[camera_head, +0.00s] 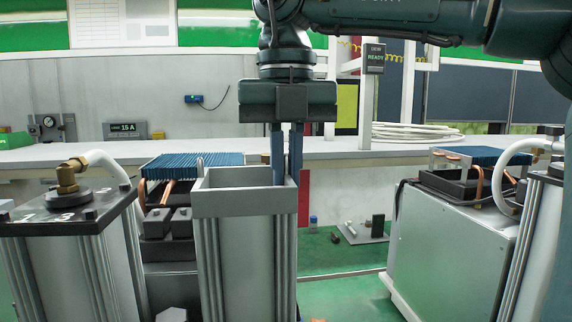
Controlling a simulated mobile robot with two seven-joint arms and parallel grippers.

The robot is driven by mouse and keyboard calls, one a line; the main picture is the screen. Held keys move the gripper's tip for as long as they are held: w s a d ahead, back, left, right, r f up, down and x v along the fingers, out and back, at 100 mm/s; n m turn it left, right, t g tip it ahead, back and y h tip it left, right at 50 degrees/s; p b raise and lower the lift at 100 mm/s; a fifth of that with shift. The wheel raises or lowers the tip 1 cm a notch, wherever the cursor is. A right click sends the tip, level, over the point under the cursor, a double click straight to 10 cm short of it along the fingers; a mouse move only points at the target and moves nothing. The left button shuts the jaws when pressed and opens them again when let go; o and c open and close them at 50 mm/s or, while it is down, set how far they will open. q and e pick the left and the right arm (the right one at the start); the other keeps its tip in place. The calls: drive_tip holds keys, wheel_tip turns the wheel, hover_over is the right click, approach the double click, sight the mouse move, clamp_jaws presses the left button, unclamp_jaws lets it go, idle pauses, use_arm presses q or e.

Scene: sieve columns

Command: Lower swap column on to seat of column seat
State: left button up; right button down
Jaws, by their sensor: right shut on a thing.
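The swap column (243,202), as I take it, is a tall grey ribbed body with an open, square, light-grey collar at its top. It stands upright in the middle of the head view. My right gripper (287,168) comes down from above at the collar's right side. One blue finger reaches inside the collar and the other is outside, so it is shut on the collar's right wall. The column's lower end is below the picture. I cannot make out the column seat, nor whether the column touches it. My left gripper is not in view.
A column with a black top plate (72,215), brass fitting and white hose stands close on the left. Blue-finned units stand behind it (192,164) and at the right (466,152). A grey cabinet (448,245) is at the right. Green floor (330,258) shows between.

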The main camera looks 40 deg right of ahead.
sight(286, 199)
drive_tip(key=shift+f+b, duration=0.95)
drive_tip(key=shift+f, duration=0.4)
drive_tip(key=shift+f+b, duration=0.4)
drive_tip(key=shift+f, duration=0.2)
drive_tip(key=c, duration=1.6)
unclamp_jaws()
drive_tip(key=shift+o, duration=0.6)
drive_tip(key=shift+f, duration=0.1)
drive_tip(key=shift+f, duration=0.1)
